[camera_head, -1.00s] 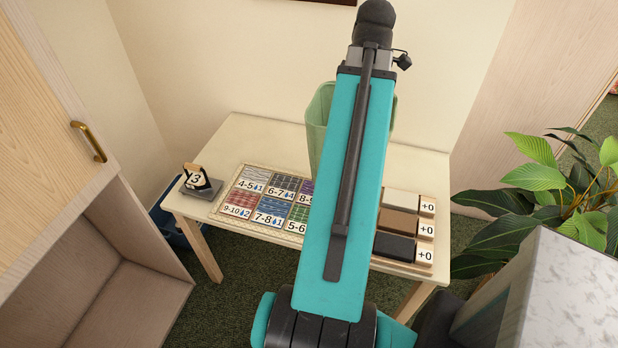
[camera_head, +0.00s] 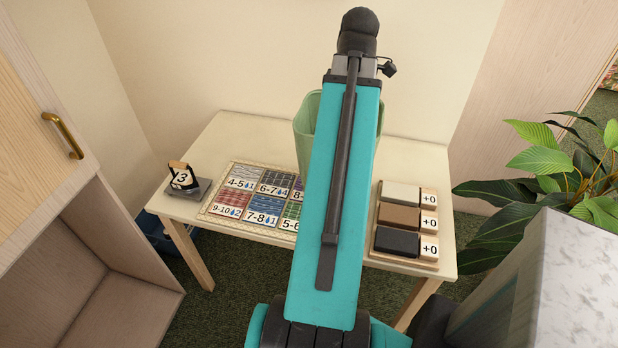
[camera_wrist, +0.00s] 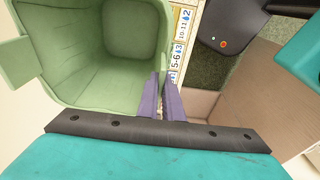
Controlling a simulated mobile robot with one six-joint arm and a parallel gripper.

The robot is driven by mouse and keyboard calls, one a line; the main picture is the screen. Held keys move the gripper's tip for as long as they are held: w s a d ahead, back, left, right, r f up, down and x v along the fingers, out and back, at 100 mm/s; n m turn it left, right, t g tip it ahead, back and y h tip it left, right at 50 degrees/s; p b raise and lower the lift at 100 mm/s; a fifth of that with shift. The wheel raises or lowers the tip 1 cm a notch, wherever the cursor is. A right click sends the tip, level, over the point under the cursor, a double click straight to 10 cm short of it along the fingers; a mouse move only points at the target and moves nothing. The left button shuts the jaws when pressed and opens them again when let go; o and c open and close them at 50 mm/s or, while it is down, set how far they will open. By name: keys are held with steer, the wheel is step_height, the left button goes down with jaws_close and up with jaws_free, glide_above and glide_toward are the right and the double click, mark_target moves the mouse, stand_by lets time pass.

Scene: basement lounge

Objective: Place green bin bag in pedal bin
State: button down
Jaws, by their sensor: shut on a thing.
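The green bin bag (camera_wrist: 85,82) is an open, pale green, box-shaped bag with a creased inside and a tab at its edge. It fills the upper left of the wrist view, and its inside looks empty. My gripper (camera_wrist: 161,80) is shut on its rim with purple fingers. In the head view the bag (camera_head: 305,125) stands out on both sides of my teal arm, over the back of the table; my arm hides the gripper there. I cannot make out a pedal bin for certain; a blue container (camera_head: 155,232) is partly hidden behind the table's left leg.
A wooden cabinet (camera_head: 40,150) is at left. A leafy plant (camera_head: 540,165) and a marble-topped unit (camera_head: 590,265) are at right.

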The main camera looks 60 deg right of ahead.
steer(key=shift+w+d, duration=0.1)
stand_by(0.3)
steer(key=w+d+f+p, duration=0.1)
steer(key=w+d+p, duration=0.2)
steer(key=w+d, duration=0.5)
steer(key=d, duration=0.4)
steer(key=shift+f+p, duration=0.15)
steer(key=shift+p, duration=0.2)
steer(key=shift+w, duration=0.1)
steer(key=shift+w+d+f+p, duration=0.15)
steer(key=shift+f+p, duration=0.2)
steer(key=shift+f, duration=0.25)
steer(key=shift+w+d+f+p, duration=0.15)
steer(key=shift+f+p, duration=0.25)
steer(key=shift+f, duration=0.25)
steer(key=shift+d+f+p, duration=0.15)
steer(key=shift+f+p, duration=0.2)
steer(key=shift+f, duration=0.35)
steer(key=c, duration=1.9)
jaws_free()
